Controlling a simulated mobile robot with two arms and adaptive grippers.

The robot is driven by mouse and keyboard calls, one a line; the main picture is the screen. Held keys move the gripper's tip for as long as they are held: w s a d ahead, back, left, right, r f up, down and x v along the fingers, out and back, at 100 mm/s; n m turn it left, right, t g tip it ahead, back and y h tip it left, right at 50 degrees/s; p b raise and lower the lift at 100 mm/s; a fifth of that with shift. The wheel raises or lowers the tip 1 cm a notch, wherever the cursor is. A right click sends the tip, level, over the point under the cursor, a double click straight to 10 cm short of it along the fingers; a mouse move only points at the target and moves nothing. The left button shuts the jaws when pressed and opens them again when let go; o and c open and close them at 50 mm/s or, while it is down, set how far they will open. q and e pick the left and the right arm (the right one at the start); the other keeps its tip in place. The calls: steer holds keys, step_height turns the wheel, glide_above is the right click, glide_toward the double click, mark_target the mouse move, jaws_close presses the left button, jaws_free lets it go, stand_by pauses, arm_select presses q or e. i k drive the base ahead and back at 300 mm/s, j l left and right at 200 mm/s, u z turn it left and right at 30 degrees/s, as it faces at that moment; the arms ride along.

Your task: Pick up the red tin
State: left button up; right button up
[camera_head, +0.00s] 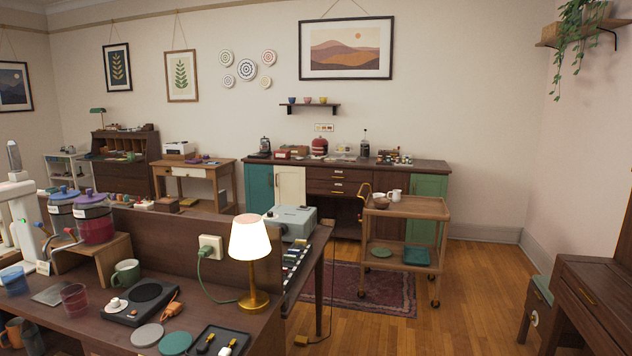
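A rounded red object (319,146) stands on the long dark sideboard (430,165) against the back wall. A low red box-like item (291,151) sits to its left on the same top. Both are small and far off, so I cannot tell which is the red tin. Neither of my grippers shows in the head view, and nothing is seen holding these items.
A dark wood counter (95,315) with a lit lamp (250,240), green mug (126,272) and hot plate (145,298) fills the front left. A wooden trolley (425,208) stands before the sideboard's right part. Wood floor (470,290) is free at centre right.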

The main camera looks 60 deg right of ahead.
mark_target(278, 155)
steer(key=i+l+z, duration=0.1)
steer(key=l+z, duration=0.2)
steer(key=i+l+z, duration=0.1)
steer(key=l+z, duration=0.15)
steer(key=l, duration=0.2)
steer(key=i+l+z, duration=0.15)
steer(key=l+z, duration=0.15)
steer(key=i+l+z, duration=1.4)
steer(key=i+z, duration=0.35)
steer(key=i+u, duration=0.1)
steer(key=i, duration=0.55)
steer(key=i+l+u, duration=0.1)
steer(key=i, duration=0.55)
steer(key=i+l+u, duration=0.1)
steer(key=i+l, duration=0.15)
steer(key=i, duration=0.4)
steer(key=i+l+u, duration=0.1)
steer(key=i+u, duration=0.2)
steer(key=i, duration=0.25)
steer(key=i+l+u, duration=0.25)
steer(key=i, duration=0.25)
steer(key=i+l+u, duration=0.3)
steer(key=i, duration=0.2)
steer(key=j, duration=0.05)
